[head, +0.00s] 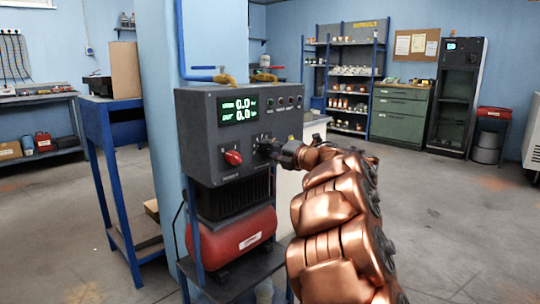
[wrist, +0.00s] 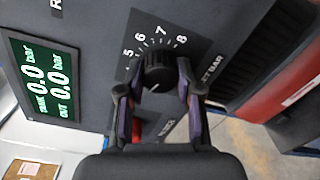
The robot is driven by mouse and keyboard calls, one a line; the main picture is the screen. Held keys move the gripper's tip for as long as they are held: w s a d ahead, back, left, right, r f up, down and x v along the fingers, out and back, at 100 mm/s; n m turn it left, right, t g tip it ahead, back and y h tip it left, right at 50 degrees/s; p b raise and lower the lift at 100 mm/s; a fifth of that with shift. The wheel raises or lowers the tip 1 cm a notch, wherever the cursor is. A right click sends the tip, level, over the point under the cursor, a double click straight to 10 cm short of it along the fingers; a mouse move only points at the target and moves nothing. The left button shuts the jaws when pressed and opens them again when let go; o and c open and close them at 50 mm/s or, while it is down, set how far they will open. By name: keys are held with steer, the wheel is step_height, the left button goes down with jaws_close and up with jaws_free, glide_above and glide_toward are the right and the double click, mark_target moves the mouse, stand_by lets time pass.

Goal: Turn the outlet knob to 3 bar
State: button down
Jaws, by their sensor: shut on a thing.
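The black outlet knob (wrist: 158,70) sits on the grey panel between my two fingertips in the wrist view. Its printed bar scale shows 5, 6, 7 and 8 around it; the lower numbers are hidden. A small white mark shows on the knob's near side, away from those visible numbers. My gripper (wrist: 154,82) is shut on the knob, one finger on each side. In the head view my gripper (head: 271,150) reaches the panel front and largely hides the knob. The green display (head: 238,109) reads tank 0.0 bar and out 0.0 bar; it also shows in the wrist view (wrist: 46,78).
A red rotary switch (head: 233,157) is on the panel just left of my gripper. The red tank (head: 232,236) sits below the panel. A blue-framed table (head: 112,110) stands to the left. The floor at right is open.

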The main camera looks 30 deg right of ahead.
steer(key=shift+f+n, duration=0.1)
steer(key=shift+n, duration=0.2)
steer(key=c, duration=0.8)
jaws_free()
steer(key=shift+o, duration=0.2)
steer(key=shift+s, duration=0.15)
steer(key=v, duration=1.1)
steer(key=shift+s, duration=0.4)
